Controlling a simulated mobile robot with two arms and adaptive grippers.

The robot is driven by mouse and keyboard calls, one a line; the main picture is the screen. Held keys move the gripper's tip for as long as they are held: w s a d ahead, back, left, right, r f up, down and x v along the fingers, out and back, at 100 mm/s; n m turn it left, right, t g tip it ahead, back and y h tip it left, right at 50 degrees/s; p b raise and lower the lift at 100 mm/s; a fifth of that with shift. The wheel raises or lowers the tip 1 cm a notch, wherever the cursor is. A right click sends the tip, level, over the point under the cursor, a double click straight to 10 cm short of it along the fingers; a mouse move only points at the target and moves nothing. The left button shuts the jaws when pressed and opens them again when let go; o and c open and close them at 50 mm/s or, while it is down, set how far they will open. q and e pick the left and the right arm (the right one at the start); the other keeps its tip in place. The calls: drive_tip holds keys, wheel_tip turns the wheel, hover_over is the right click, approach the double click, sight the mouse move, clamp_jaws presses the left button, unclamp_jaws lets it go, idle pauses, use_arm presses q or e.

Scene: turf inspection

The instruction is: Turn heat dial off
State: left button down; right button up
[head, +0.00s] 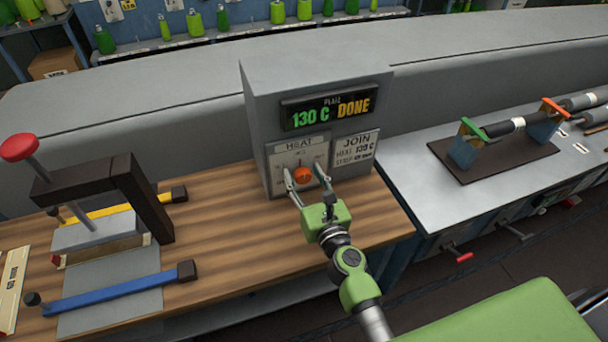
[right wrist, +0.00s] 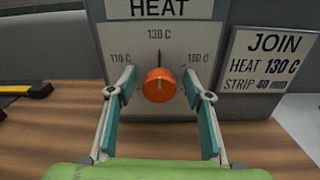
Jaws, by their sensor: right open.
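The heat dial (head: 303,175) is an orange round knob on the front plate of a grey control box (head: 258,125). In the right wrist view the dial (right wrist: 160,86) has its pointer straight up at the 130 C mark. My right gripper (head: 306,172) is open, with its fingers on either side of the dial. In the right wrist view the gripper's fingers (right wrist: 160,88) stand apart from the knob with gaps on both sides. The box's display (head: 331,107) reads 130 C DONE. My left gripper is not in view.
A label (right wrist: 270,60) reading JOIN, HEAT 130 C, STRIP 40 mm is right of the dial. A press with a red knob (head: 19,147) and a blue-handled bar (head: 115,289) stand left on the wooden bench (head: 225,235). A roller stand (head: 495,160) sits on the grey table at right.

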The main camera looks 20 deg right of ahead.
drive_tip(key=shift+c, duration=0.5)
drive_tip(key=c, duration=1)
